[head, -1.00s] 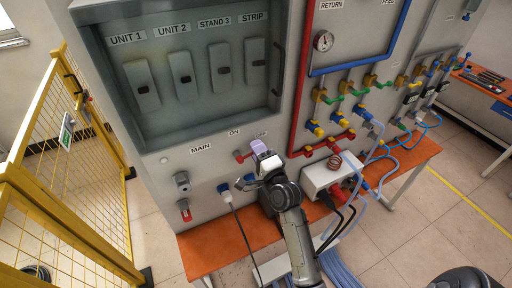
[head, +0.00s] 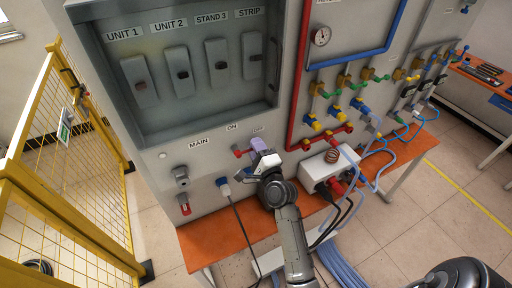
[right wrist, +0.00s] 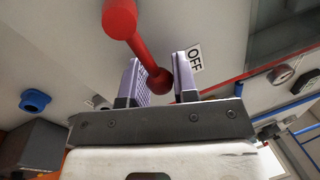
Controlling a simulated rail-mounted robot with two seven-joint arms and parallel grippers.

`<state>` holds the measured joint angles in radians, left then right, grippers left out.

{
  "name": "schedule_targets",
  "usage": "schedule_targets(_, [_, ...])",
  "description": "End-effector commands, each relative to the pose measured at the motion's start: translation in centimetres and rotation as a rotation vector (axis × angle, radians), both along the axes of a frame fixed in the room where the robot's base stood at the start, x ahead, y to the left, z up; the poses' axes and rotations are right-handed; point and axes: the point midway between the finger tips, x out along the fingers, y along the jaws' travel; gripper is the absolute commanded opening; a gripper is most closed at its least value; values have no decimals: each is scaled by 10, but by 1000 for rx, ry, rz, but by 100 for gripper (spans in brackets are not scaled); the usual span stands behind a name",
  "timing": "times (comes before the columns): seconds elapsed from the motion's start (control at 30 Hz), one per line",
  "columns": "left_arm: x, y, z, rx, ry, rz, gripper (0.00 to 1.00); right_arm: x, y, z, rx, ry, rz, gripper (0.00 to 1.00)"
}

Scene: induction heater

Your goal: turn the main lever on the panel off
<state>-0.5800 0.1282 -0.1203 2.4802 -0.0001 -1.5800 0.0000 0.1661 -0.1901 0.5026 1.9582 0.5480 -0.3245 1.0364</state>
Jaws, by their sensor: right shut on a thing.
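The main lever (head: 239,153) is a red bar on the grey panel, beside the MAIN label (head: 199,143) and under the ON label (head: 232,127) and the partly covered OFF label (head: 258,128). My right gripper (head: 259,146) is at the lever's right end, near OFF, and hides that end in the head view. In the right wrist view, the red lever (right wrist: 137,48) runs from a round end at the top down to a ball between the pale fingers of my right gripper (right wrist: 160,82). The OFF label (right wrist: 194,58) is beside the right finger. My left gripper is not in view.
A white box (head: 318,170) with a copper coil stands on the orange bench (head: 210,238) right of my right gripper. A plugged cable (head: 236,208) hangs left of it. Red and blue pipes with valves are on the right. A yellow fence (head: 60,190) is at left.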

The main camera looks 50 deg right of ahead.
Motion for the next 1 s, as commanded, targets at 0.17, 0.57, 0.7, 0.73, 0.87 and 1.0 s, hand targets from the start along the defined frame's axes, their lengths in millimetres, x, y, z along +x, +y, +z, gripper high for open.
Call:
schedule_targets(0.17, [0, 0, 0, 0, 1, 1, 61, 0, 0, -3, 1, 7, 0, 34])
schedule_targets(0.57, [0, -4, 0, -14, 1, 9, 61, 0, 0, -1, 0, 3, 0, 52])
schedule_targets(0.7, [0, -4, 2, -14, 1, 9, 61, -8, 3, -3, 0, 5, -1, 52])
schedule_targets(0.73, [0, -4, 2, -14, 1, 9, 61, -11, 4, -4, 0, 5, 0, 52])
schedule_targets(0.87, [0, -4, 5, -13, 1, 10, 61, -29, 11, -8, 0, 6, 0, 52])
schedule_targets(1.0, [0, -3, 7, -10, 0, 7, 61, -47, 17, -11, 0, 6, 0, 52])
